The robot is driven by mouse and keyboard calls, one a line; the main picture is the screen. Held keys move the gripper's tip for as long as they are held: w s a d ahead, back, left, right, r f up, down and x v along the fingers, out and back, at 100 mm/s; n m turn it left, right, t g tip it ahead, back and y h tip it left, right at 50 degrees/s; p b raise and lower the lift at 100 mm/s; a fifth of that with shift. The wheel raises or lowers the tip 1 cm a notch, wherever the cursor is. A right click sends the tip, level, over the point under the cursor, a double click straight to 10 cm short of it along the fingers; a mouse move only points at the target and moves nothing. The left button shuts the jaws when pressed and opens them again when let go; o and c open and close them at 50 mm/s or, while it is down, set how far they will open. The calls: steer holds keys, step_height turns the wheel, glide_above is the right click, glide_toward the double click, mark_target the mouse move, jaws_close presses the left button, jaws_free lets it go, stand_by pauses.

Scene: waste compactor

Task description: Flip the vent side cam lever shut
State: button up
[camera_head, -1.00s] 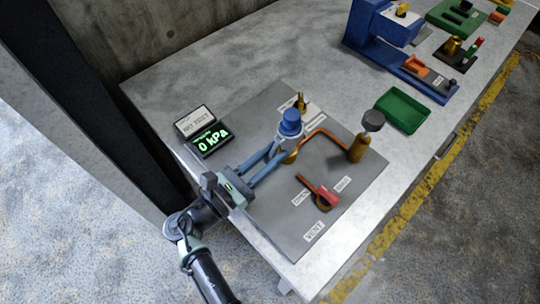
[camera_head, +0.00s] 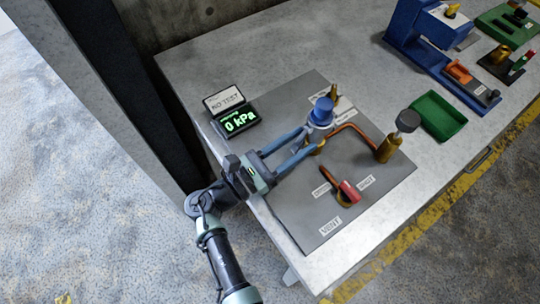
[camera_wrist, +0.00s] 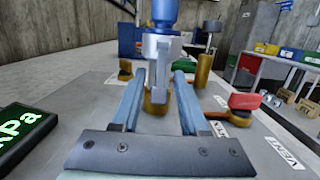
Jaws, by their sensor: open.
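A lever with a red grip (camera_head: 349,190) lies on the grey plate (camera_head: 310,218) beside the VENT label (camera_head: 330,227); it also shows at the right in the wrist view (camera_wrist: 243,101). A blue-capped, pale grey upright part (camera_head: 321,115) stands over a brass fitting farther back; in the wrist view its grey body (camera_wrist: 160,50) is in front of the fingers. I cannot tell which part is the cam lever. My gripper (camera_head: 312,140) is open, its two long blue-grey fingers pointing at this part, one on each side of the brass fitting (camera_wrist: 155,103). Contact is unclear.
A copper pipe (camera_head: 350,126) runs to a brass post with a dark knob (camera_head: 407,121) at the right. A display reading 0 kPa (camera_head: 238,122) stands at the left. A green tray (camera_head: 438,115) and a blue machine (camera_head: 425,35) are farther right. The plate's front is mostly clear.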

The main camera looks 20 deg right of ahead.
steer(key=b+v, duration=0.2)
steer(key=v, duration=1.1)
